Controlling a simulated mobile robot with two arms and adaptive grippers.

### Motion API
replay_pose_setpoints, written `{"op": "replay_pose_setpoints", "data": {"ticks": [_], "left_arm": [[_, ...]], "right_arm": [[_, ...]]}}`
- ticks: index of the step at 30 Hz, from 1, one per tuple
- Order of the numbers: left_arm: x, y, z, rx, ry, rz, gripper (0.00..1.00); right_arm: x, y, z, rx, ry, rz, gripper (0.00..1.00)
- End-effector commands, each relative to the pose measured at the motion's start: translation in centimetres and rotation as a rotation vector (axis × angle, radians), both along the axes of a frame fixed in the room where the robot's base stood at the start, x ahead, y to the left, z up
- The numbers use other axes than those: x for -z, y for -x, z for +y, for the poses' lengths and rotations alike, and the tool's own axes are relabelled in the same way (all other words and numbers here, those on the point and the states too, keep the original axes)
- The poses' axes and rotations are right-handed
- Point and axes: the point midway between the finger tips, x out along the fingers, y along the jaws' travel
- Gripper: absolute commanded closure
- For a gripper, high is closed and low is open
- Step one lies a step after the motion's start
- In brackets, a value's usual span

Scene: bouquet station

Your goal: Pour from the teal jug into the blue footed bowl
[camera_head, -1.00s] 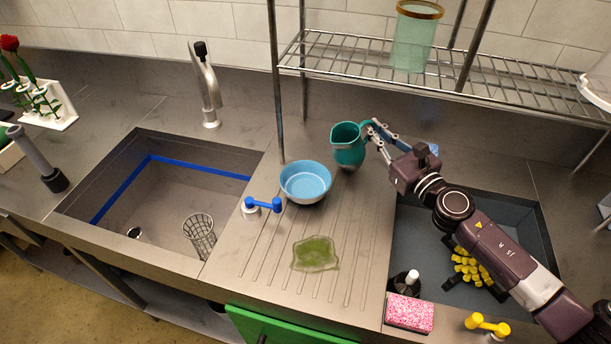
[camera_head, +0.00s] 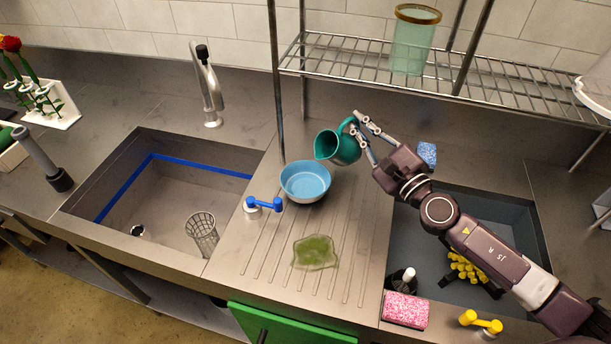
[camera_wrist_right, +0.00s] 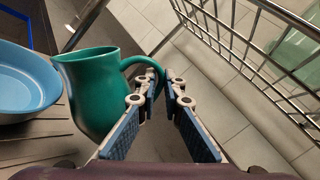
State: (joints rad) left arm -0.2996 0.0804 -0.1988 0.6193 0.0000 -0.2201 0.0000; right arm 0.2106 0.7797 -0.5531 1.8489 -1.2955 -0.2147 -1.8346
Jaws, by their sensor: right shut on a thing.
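The teal jug (camera_head: 345,149) is held in the air by its handle and tilted to the left, with its mouth facing the bowl. My right gripper (camera_head: 357,126) is shut on the jug's handle. In the right wrist view the jug (camera_wrist_right: 98,95) is left of the gripper (camera_wrist_right: 165,88), with its handle between the fingers. The blue footed bowl (camera_head: 306,181) stands on the ribbed drainboard, below and left of the jug's mouth. It also shows at the left of the right wrist view (camera_wrist_right: 25,85). No stream is visible. My left gripper is out of view.
A wire shelf (camera_head: 500,90) with a green glass vase (camera_head: 413,40) rises behind. A shelf post (camera_head: 277,80) stands close behind the bowl. A blue-handled tap (camera_head: 263,204) is left of the bowl. A green puddle-like patch (camera_head: 315,252) lies in front. Sinks lie on both sides.

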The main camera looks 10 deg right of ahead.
Motion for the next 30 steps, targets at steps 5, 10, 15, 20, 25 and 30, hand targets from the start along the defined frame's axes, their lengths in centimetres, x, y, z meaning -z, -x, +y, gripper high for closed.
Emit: {"op": "replay_pose_setpoints", "data": {"ticks": [5, 10, 15, 20, 25, 30], "left_arm": [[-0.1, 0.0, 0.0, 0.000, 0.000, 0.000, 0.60], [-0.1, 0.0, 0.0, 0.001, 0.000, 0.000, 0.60], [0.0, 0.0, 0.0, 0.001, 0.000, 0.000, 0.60], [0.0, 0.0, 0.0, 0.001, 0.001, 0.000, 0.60], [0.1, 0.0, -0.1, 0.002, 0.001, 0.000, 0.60], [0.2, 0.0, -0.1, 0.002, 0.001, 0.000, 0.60]], "right_arm": [[-0.5, 0.1, 0.2, 0.002, 0.040, -0.026, 1.00], [-0.6, 0.2, 0.4, 0.001, 0.064, -0.040, 1.00], [-0.6, 0.2, 0.5, 0.001, 0.086, -0.051, 1.00], [-0.6, 0.3, 0.7, 0.001, 0.107, -0.062, 1.00], [-0.6, 0.4, 0.9, 0.001, 0.135, -0.078, 1.00], [-0.6, 0.6, 1.1, 0.000, 0.165, -0.093, 1.00]]}}
